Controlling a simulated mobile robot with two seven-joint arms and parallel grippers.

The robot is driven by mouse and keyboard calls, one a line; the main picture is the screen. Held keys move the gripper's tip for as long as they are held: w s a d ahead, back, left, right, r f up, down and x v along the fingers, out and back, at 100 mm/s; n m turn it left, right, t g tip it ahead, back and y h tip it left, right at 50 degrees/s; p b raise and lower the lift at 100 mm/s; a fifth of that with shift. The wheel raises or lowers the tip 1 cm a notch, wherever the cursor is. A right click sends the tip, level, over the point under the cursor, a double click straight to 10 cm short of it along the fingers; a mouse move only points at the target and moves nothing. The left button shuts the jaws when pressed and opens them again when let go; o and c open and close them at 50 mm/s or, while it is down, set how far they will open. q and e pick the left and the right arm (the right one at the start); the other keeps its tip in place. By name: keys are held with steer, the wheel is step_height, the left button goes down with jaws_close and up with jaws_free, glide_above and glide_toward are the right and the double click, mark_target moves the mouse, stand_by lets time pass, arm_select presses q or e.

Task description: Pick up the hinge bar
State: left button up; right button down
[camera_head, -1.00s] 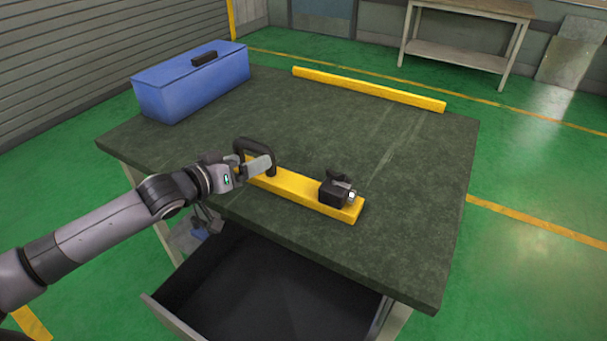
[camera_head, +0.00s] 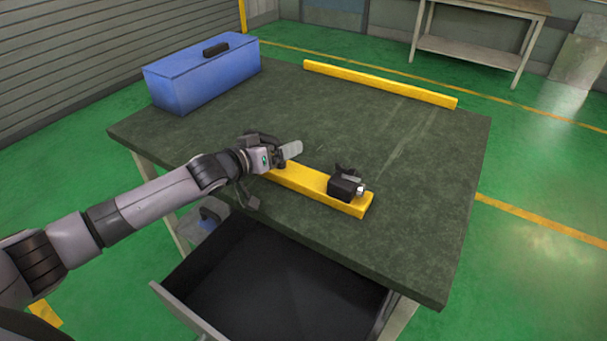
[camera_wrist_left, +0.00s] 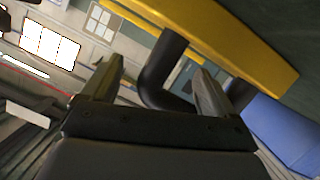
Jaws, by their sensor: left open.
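The hinge bar appears to be the near yellow bar (camera_head: 318,190) on the dark table, with a black block (camera_head: 345,186) with a metal end on its right part. Its black handle is mostly hidden behind my left gripper (camera_head: 283,155) in the head view. In the left wrist view the yellow bar (camera_wrist_left: 215,45) runs across the top, and the black handle (camera_wrist_left: 161,72) curves down from it. My left gripper (camera_wrist_left: 163,80) is open, with one handle post showing between its fingers; contact cannot be told. My right gripper is not in view.
A blue box (camera_head: 200,80) with a black handle stands at the table's back left. Another yellow bar (camera_head: 380,84) lies along the far edge. An open dark drawer (camera_head: 275,285) juts out below the near edge. The table (camera_head: 415,185) is clear in the middle and right.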

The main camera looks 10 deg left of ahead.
arm_select(q)
jaws_close()
steer(key=shift+r, duration=0.1)
steer(key=shift+r, duration=0.15)
